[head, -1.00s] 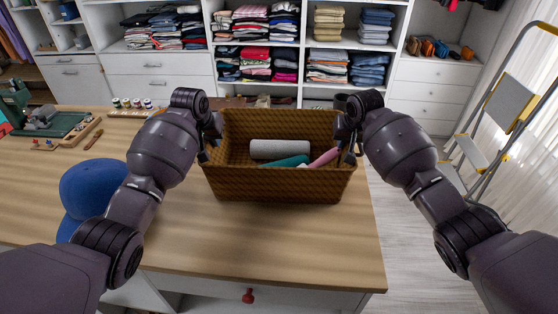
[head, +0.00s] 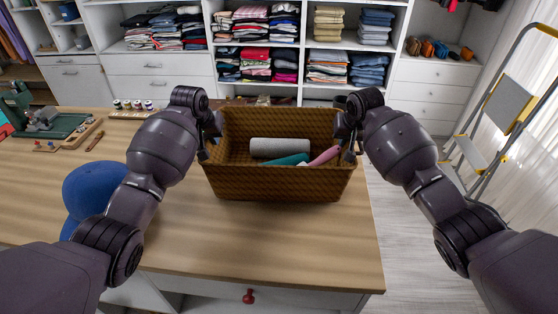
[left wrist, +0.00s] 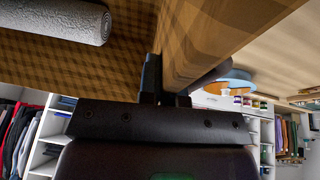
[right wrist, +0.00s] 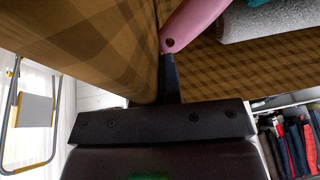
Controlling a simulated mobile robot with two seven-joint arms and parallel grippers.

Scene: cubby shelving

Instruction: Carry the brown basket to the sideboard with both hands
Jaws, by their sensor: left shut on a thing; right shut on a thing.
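The brown basket (head: 275,183) is woven and rectangular, over the right end of the wooden table in the head view. It holds a grey roll (head: 279,148), a teal item (head: 286,160) and a pink-handled item (head: 324,156). My left gripper (head: 207,150) is shut on the basket's left wall; the left wrist view shows the wall (left wrist: 205,35) between its fingers. My right gripper (head: 348,147) is shut on the right wall, which also shows in the right wrist view (right wrist: 110,45). I cannot tell whether the basket's underside touches the table.
The wooden table (head: 270,240) is bare in front of the basket. A blue cap (head: 92,190) lies at its left, with a green machine (head: 50,122) and thread spools (head: 132,104) behind. Shelving (head: 300,50) stands at the back, a stepladder (head: 495,120) at the right.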

